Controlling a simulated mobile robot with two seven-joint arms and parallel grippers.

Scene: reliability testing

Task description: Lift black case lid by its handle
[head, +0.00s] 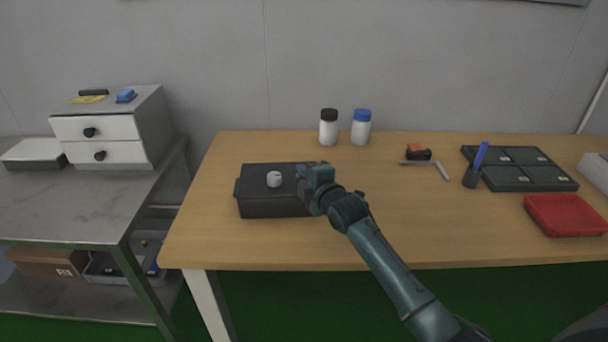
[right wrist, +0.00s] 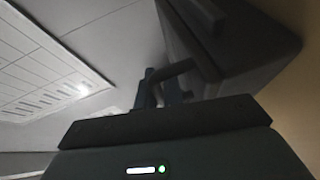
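The black case (head: 255,205) sits on the wooden table, left of the middle, and its lid looks closed. A small round whitish piece (head: 274,179) is on top of the lid. My right gripper (head: 306,182) is at the right part of the case and hides that part of it. In the right wrist view the dark case (right wrist: 240,52) fills the upper right. A grey curved handle (right wrist: 176,69) comes from it and reaches between or beside the fingers of my right gripper (right wrist: 165,88). I cannot tell whether they grip it. My left gripper is not in view.
Two white bottles (head: 328,132) stand behind the case. The table left of the case is clear. A drawer unit (head: 148,135) stands on the left bench.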

